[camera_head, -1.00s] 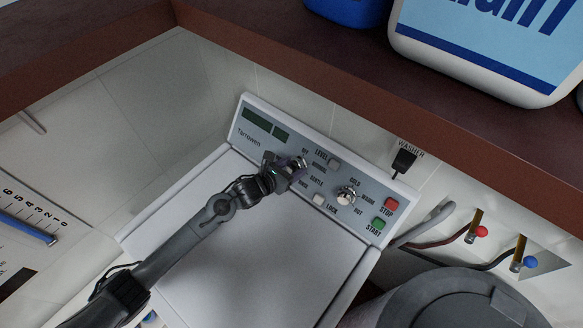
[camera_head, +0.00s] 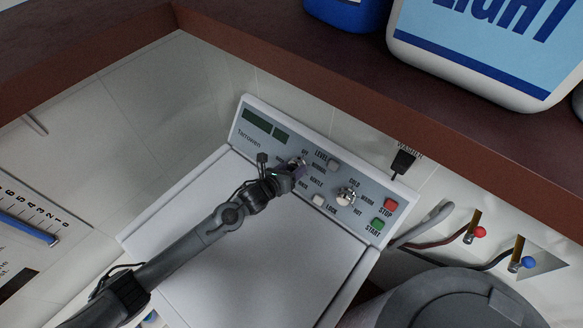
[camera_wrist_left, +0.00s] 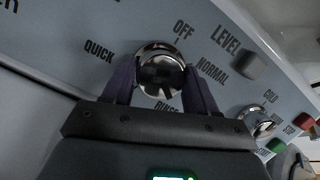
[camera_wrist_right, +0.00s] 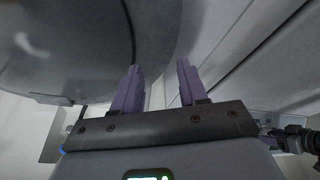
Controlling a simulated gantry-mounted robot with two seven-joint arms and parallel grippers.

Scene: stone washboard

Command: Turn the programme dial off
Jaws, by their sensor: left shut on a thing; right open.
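The programme dial (camera_head: 299,162) is a round chrome knob on the washer's grey control panel (camera_head: 262,139). In the left wrist view the dial (camera_wrist_left: 160,64) sits among the words OFF, NORMAL, RINSE and QUICK. A short dark mark on its lower rim faces the RINSE side. My left gripper (camera_head: 297,172) is at the dial, and its purple fingers (camera_wrist_left: 160,85) are shut on it, one on each side. They hide part of the dial in the head view. My right gripper (camera_wrist_right: 158,85) is open and empty in its own wrist view, below a large grey rounded surface.
A second chrome knob (camera_head: 346,196) marked COLD, WARM and HOT is right of the dial. The LEVEL button (camera_head: 333,163), LOCK button (camera_head: 319,201), red STOP (camera_head: 391,205) and green START (camera_head: 377,224) are nearby. A brown shelf (camera_head: 330,85) overhangs the panel.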

